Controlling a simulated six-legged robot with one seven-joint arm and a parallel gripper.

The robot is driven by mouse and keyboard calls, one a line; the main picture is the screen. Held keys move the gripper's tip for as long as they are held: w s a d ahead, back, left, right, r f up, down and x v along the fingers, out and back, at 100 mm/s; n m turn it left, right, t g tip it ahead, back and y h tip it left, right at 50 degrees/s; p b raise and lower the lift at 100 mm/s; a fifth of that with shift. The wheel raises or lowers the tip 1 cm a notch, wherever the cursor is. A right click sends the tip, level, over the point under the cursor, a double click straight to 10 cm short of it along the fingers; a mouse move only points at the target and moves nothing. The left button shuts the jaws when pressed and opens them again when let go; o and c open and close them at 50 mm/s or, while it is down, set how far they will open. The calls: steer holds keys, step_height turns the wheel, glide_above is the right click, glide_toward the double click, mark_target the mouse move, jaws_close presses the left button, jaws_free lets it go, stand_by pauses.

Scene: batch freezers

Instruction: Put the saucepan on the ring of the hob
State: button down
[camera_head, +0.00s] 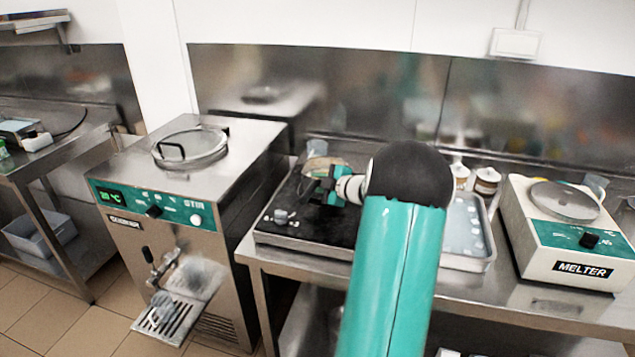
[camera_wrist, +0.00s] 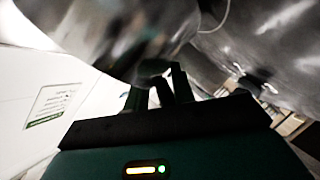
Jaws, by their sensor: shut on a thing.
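The black hob (camera_head: 318,225) lies on the steel counter, with knobs (camera_head: 281,216) at its front left. My gripper (camera_head: 318,186) is over the hob, partly hidden by my arm. In the wrist view its fingers (camera_wrist: 165,88) are shut on the saucepan, whose blurred, shiny metal body (camera_wrist: 120,40) fills the upper left. In the head view the saucepan (camera_head: 322,164) seems to be the small pale round shape just behind the gripper, at the hob's back part. I cannot tell whether it touches the hob. The ring is not clearly visible.
A batch freezer (camera_head: 185,190) with a round lid stands left of the hob. A metal tray (camera_head: 468,235) lies to the right, partly behind my arm. A steel wall panel (camera_head: 380,95) closes the back.

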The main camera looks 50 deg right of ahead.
steer(key=shift+f, duration=0.45)
stand_by(0.3)
steer(key=c, duration=1.1)
jaws_free()
steer(key=shift+f, duration=0.15)
steer(key=shift+s, duration=0.1)
